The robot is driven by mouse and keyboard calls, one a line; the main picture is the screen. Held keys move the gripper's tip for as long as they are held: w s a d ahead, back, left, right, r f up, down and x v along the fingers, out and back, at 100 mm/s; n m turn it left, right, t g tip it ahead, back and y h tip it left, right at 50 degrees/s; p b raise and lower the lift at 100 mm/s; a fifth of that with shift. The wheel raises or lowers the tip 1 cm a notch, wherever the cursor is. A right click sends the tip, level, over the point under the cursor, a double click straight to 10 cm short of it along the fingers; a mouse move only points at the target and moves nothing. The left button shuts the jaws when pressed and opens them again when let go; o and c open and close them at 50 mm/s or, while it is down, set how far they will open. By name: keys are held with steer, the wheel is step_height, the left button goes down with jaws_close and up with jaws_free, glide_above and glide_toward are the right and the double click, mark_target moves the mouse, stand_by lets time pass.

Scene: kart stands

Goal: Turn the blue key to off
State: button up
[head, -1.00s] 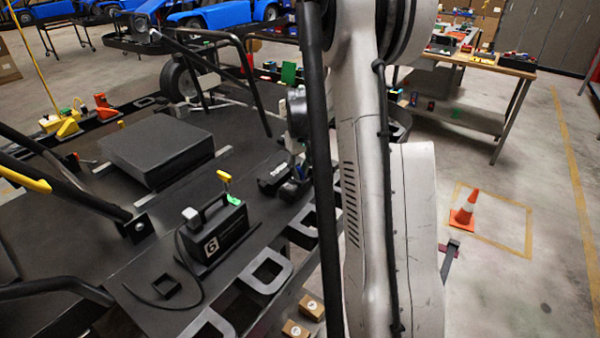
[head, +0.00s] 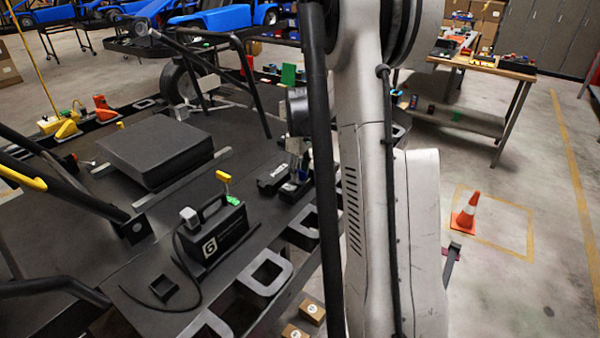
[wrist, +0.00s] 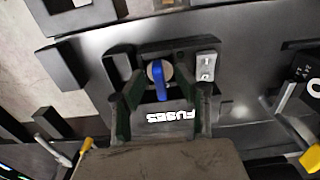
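The blue key (wrist: 160,84) sits on a round pale switch face in the wrist view, its handle pointing down the picture toward my gripper. The panel (wrist: 150,128) around it carries an upside-down "FUSES" label (wrist: 168,116). My gripper (wrist: 158,86) is open, one dark finger on each side of the key; I cannot tell whether either finger touches it. In the head view my gripper (head: 296,160) is over small black boxes (head: 275,178) at the deck's right edge, partly hidden by a black post. I cannot make out the key there.
A large black box (head: 155,150) lies farther back. A cone (head: 466,215) stands on the floor.

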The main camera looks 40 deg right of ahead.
mark_target(300, 170)
step_height(300, 170, up, 12)
stand_by(0.6)
